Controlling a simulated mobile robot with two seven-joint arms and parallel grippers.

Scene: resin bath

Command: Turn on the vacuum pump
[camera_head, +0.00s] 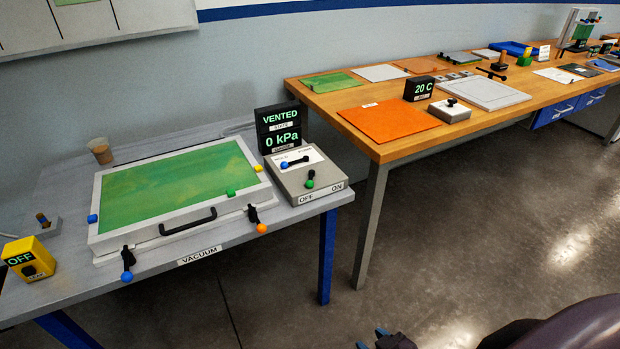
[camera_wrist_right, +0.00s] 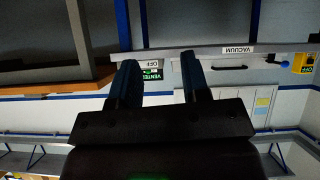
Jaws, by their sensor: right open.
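The vacuum pump box (camera_head: 325,176) is a grey box at the right end of the grey table, its front strip marked OFF and ON. A green-tipped knob (camera_head: 310,183) stands on it, nearer the OFF word. A blue-tipped lever (camera_head: 294,162) lies on a white plate behind it. The black display (camera_head: 279,128) behind reads VENTED and 0 kPa. My right gripper (camera_head: 371,339) is at the bottom edge, low and well in front of the table, apart from the pump. In the right wrist view the gripper (camera_wrist_right: 159,62) is open and empty. My left gripper is not in view.
A green-topped chamber (camera_head: 170,232) with a black handle and dark clamps fills the grey table (camera_head: 255,229). A yellow OFF box (camera_head: 28,259) and a cup (camera_head: 100,150) stand at left. A wooden bench (camera_head: 405,148) is at right. The floor between is clear.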

